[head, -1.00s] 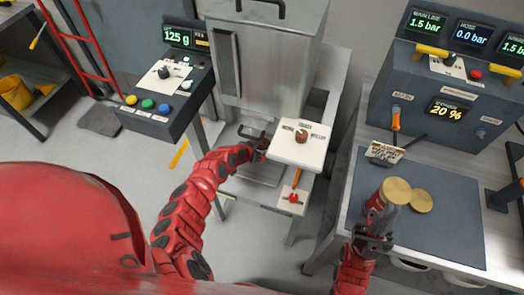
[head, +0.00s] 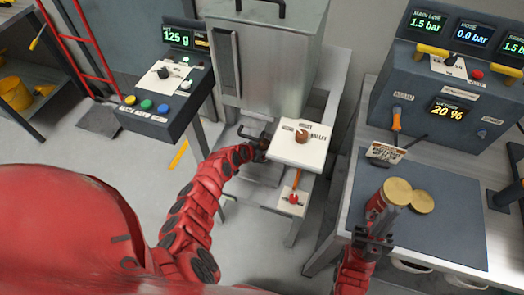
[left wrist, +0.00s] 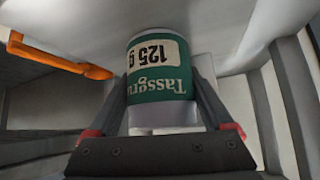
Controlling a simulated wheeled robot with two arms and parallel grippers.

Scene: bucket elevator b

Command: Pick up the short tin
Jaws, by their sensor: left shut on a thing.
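The short tin (left wrist: 160,85) shows in the left wrist view, with a dark green band and a pale label reading "125 g", upside down in the picture. My left gripper (left wrist: 163,120) has a finger on each side of it and is shut on it. In the head view my left gripper (head: 260,145) is partly hidden beside the white panel below the steel hopper, and the tin in it cannot be made out. My right gripper (head: 375,238) is just in front of a red can with a brass top (head: 378,208); whether its jaws are open is unclear.
A white panel with a brown knob (head: 301,137) is close to my left gripper. The steel hopper (head: 275,75) stands behind it. A scale console (head: 165,100) reads 125 g at left. A second brass-topped piece (head: 422,203) is on the dark mat (head: 440,240). An orange lever (left wrist: 65,58) is nearby.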

